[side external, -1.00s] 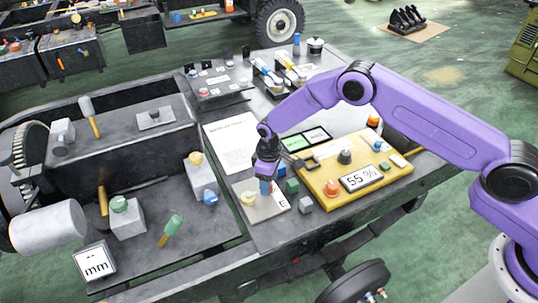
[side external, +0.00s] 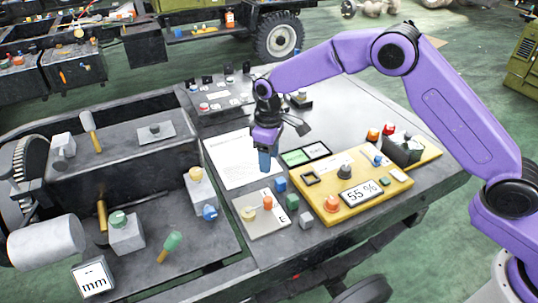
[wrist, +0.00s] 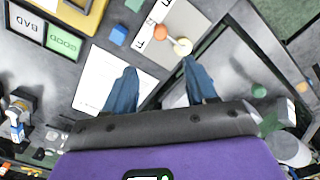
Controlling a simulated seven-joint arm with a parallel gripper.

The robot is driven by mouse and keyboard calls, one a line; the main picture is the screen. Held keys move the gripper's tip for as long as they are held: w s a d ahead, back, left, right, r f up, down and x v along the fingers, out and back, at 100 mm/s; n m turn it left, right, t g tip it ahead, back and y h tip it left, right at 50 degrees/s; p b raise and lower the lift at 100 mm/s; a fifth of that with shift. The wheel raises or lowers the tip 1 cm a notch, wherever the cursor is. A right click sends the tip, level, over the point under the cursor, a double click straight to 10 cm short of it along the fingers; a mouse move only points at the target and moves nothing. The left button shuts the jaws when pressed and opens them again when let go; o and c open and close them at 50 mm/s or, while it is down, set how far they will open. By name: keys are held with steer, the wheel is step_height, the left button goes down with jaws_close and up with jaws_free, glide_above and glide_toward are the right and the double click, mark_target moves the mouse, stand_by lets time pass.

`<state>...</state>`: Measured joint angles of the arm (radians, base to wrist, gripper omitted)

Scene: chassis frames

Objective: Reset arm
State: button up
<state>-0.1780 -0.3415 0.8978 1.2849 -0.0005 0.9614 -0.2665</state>
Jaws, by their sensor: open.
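My gripper (side external: 265,162) hangs above the right edge of a white printed sheet (side external: 228,158) on the table, its blue fingers pointing down. In the wrist view my gripper (wrist: 158,82) shows both fingers spread apart with nothing between them. A grey plate marked E and F (side external: 255,226) lies in front of the gripper in the side view. An orange piece (side external: 267,197) and a pale yellow piece (side external: 249,214) sit on the plate, apart from my fingers. They also show in the wrist view, orange (wrist: 161,31) and yellow (wrist: 183,47).
A yellow panel (side external: 372,205) with knobs and a "55 %" display (side external: 361,194) lies to the right. A green-and-white label board (side external: 305,153), blue cube (side external: 280,184), green cube (side external: 292,201) and grey cube (side external: 306,220) are nearby. A dark chassis with blocks and mallets stands left.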

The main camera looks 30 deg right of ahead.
steer(key=shift+r, duration=0.1)
stand_by(0.4)
steer(key=s+d+r+n, duration=0.1)
steer(key=s+d+r, duration=0.2)
steer(key=s+r, duration=0.5)
steer(key=s+d+r+n, duration=0.1)
steer(key=s+d+r, duration=0.2)
steer(key=s, duration=0.8)
steer(key=s+d+n, duration=0.1)
steer(key=s+d, duration=1.3)
steer(key=s, duration=0.5)
steer(key=shift+s+d+r+n, duration=0.25)
steer(key=shift+d+r+n, duration=0.05)
steer(key=shift+d+r, duration=0.15)
